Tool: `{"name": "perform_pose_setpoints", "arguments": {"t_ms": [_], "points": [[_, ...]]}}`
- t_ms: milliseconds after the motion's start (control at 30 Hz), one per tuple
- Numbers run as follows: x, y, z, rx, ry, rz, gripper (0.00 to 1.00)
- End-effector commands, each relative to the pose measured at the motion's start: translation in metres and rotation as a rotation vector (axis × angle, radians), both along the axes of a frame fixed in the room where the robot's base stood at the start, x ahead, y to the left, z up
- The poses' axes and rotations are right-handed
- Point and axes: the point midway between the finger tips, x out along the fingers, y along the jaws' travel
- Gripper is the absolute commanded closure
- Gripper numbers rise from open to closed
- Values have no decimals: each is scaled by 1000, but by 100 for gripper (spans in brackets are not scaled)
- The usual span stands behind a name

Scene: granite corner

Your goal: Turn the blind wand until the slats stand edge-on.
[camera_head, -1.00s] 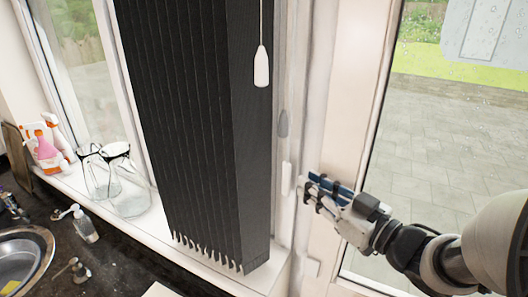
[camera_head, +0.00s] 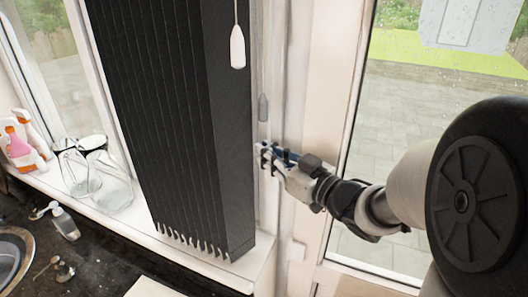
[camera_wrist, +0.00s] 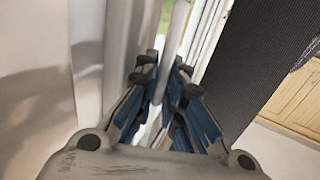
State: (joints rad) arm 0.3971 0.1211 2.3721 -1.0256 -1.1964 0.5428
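The dark blind (camera_head: 180,120) hangs with its slats stacked upright and pressed close together. A white pull handle (camera_head: 237,48) hangs on a thin cord in front of it. A slim grey piece (camera_head: 263,107) shows on the white frame to the right; I cannot tell if it is the wand. My gripper (camera_head: 266,158) is just right of the blind's lower part. In the wrist view my gripper (camera_wrist: 166,72) is open, its blue-padded fingers apart. A pale upright rod (camera_wrist: 172,35) appears between the fingertips; contact cannot be told. The blind (camera_wrist: 265,55) is at right there.
Glass jugs (camera_head: 105,185) and spray bottles (camera_head: 20,145) stand on the white sill at left. A soap dispenser (camera_head: 66,224) and a sink (camera_head: 12,258) are on the dark counter below. A glass door (camera_head: 405,110) is at right.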

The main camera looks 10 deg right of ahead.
Motion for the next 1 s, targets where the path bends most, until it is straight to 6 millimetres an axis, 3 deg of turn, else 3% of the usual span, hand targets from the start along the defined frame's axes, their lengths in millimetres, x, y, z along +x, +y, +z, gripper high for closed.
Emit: {"name": "perform_pose_setpoints", "arguments": {"t_ms": [433,733,1000], "points": [[0,-1,0,-1,0,10,100],[1,-1,2,-1,-1,186,100],[0,0,0,-1,-1,218,100]]}}
